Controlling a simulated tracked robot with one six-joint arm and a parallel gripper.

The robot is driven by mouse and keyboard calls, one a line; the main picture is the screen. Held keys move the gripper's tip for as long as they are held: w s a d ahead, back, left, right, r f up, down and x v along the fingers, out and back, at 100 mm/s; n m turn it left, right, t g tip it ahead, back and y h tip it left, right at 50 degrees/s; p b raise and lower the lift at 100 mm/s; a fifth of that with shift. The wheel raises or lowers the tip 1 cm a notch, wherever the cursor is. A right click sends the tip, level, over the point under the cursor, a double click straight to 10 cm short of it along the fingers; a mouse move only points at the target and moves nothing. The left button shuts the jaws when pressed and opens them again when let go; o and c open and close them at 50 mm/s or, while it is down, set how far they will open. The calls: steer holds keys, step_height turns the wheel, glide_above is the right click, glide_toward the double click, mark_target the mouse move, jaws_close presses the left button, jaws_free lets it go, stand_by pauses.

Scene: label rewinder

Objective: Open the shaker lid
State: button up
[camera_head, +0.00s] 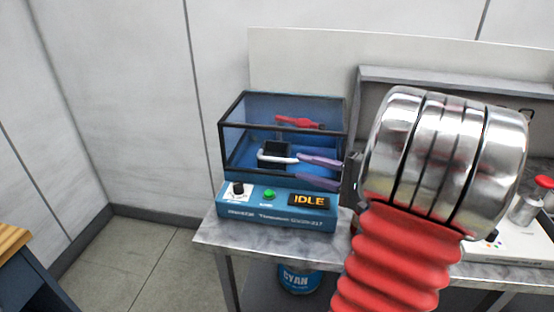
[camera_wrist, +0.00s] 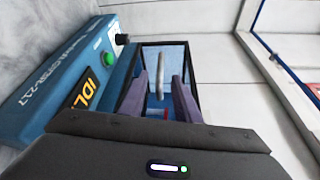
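The shaker (camera_head: 275,212) is a blue machine with a dark-framed, see-through lid (camera_head: 235,128) that looks closed. A pale bar handle (camera_head: 272,157) shows at the lid's front. My gripper (camera_head: 300,169) is open, its two purple fingers reaching in from the right at the handle's right end. In the wrist view, the handle (camera_wrist: 160,68) appears between the spread fingers of my gripper (camera_wrist: 159,88), with gaps on both sides. I cannot tell how far the fingertips are from the lid front.
The shaker's front has a black knob (camera_head: 238,189), a green button (camera_head: 269,195) and a display (camera_head: 308,200) reading IDLE. A red object (camera_head: 298,122) shows behind the lid glass. The grey table (camera_head: 240,236) also bears a white device (camera_head: 535,245) at right.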

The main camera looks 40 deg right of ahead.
mark_target(283, 161)
steer(key=x, duration=1)
jaws_close()
stand_by(0.5)
